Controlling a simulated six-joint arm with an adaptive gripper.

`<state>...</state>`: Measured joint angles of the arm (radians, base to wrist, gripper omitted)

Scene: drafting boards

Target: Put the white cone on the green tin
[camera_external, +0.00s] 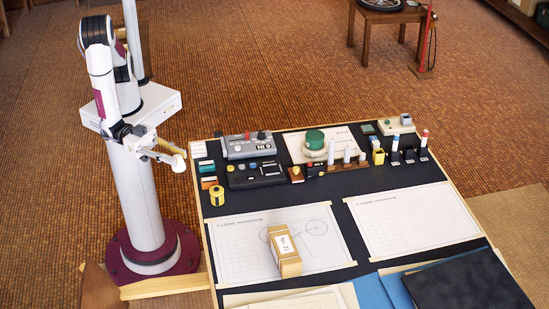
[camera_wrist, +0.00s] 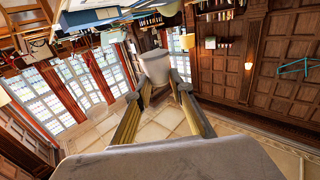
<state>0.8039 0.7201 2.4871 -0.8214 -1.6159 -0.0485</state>
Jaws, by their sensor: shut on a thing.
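My gripper (camera_external: 171,152) is raised at the left, beside my column and clear of the board. In the wrist view my gripper (camera_wrist: 158,91) is shut on a pale, tapered piece that looks like the white cone (camera_wrist: 155,66). The piece shows small and partly hidden by the fingers in the external view (camera_external: 179,163).
A grey control box (camera_external: 249,147) stands left of the tin. Several slim white pieces stand to its right front. A yellow spool (camera_external: 217,195) is at the board's left edge. A labelled carton (camera_external: 284,252) lies in front. Drawing sheets leave the middle largely free.

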